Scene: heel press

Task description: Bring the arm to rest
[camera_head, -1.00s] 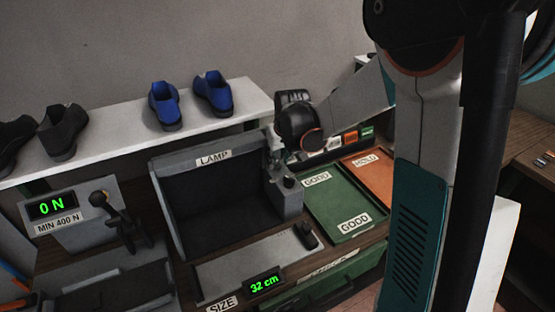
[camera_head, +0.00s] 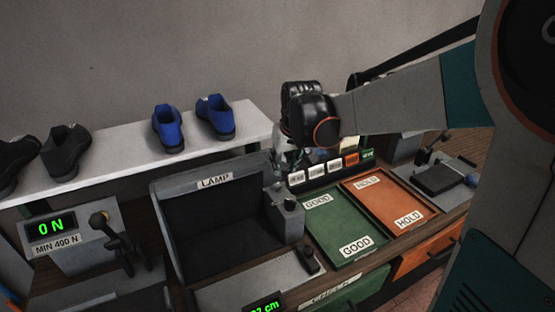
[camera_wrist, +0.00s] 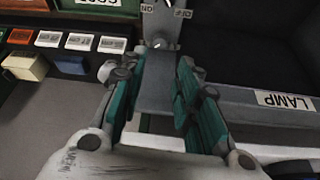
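My gripper (camera_wrist: 158,100) shows in the wrist view with its two teal-padded fingers spread apart and nothing between them. In the head view my wrist is above the bench, behind the lamp box and the green tray, and the fingers are mostly hidden there. The grey lamp box (camera_head: 172,222) stands open-fronted to the left of my wrist, and its LAMP label also shows in the wrist view (camera_wrist: 285,101). The switch post beside the box lies beyond my fingertips in the wrist view.
A green GOOD tray (camera_head: 335,225) and an orange HOLD tray (camera_head: 385,205) lie empty at the right. Blue shoes (camera_head: 216,119) and black shoes (camera_head: 66,150) stand on a white shelf (camera_head: 120,160). A press gauge (camera_head: 50,228) reads 0 N. Several label cards stand behind the trays.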

